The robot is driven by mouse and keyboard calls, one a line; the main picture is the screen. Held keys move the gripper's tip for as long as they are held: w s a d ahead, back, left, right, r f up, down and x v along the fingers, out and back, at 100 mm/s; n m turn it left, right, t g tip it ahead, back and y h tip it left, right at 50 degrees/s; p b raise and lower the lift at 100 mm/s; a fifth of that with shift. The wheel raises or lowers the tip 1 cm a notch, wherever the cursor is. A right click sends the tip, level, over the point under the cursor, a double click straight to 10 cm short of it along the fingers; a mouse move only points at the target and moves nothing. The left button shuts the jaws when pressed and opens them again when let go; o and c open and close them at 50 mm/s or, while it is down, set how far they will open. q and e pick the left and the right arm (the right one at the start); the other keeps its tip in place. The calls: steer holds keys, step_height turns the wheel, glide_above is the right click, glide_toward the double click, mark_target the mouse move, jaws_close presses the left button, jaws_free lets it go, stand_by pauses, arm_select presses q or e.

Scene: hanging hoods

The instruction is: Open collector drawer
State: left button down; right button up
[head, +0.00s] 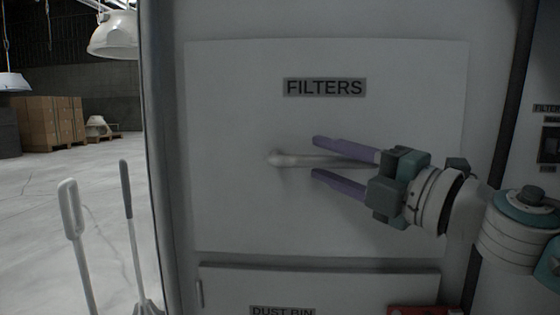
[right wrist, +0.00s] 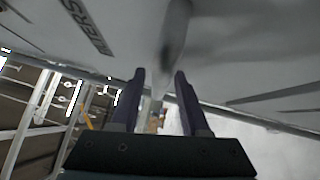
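A large grey panel (head: 230,215) labelled FILTERS fills the middle of the head view, apparently closed. Its pale horizontal bar handle (head: 283,159) sticks out below the label. My right gripper (head: 317,157) comes in from the right and is open, with one purple finger above the handle and one below it. The fingers look apart from the bar; contact cannot be told. In the right wrist view the blurred handle (right wrist: 174,38) shows just ahead of the open fingers. A lower panel (head: 235,284) labelled DUST BIN is cut off by the bottom edge. My left gripper is not in view.
A long-handled brush (head: 75,220) and another long-handled tool (head: 129,215) stand left of the cabinet. Stacked boxes (head: 50,122) and hanging hoods (head: 115,35) are farther back. A red object (head: 410,310) shows at the bottom edge. Open floor lies to the left.

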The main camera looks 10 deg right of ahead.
jaws_close()
stand_by(1.2)
